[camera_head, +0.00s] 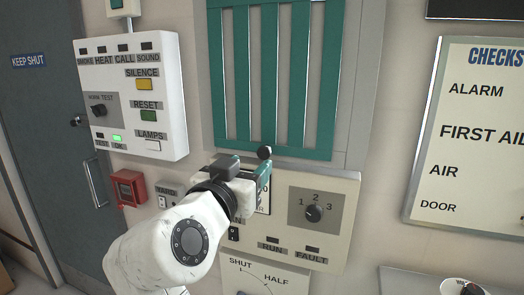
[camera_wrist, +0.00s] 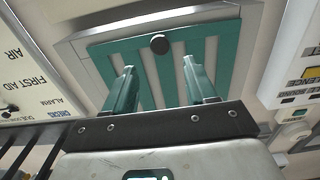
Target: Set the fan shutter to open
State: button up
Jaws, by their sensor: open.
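A teal slatted shutter (camera_head: 270,85) in a grey frame fills the upper middle of the head view, with gaps between its upright slats. A round dark knob (camera_head: 265,152) stands at its lower edge. In the wrist view the shutter (camera_wrist: 215,45) spans the top, with the knob (camera_wrist: 159,44) near its upper edge there. My gripper (camera_head: 247,172) is just below the knob in the head view. In the wrist view its two teal fingers (camera_wrist: 158,66) are apart and empty, with the knob beyond their tips. A plate below (camera_head: 250,272) reads SHUT and HALF, partly hidden.
A beige panel (camera_head: 335,235) with a three-position dial (camera_head: 313,213) sits right of my gripper. A white alarm box (camera_head: 165,115) and red call point (camera_head: 127,187) are at left. A checks board (camera_head: 480,140) hangs at right, above a shelf with a cup (camera_head: 458,287).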

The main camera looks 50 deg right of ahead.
aim_at(263, 153)
jog(key=p+x, duration=0.1)
jog(key=x, duration=0.6)
jog(key=shift+f+p, duration=0.1)
jog(key=shift+p, duration=0.3)
jog(key=shift+c, duration=0.3)
grip_shut()
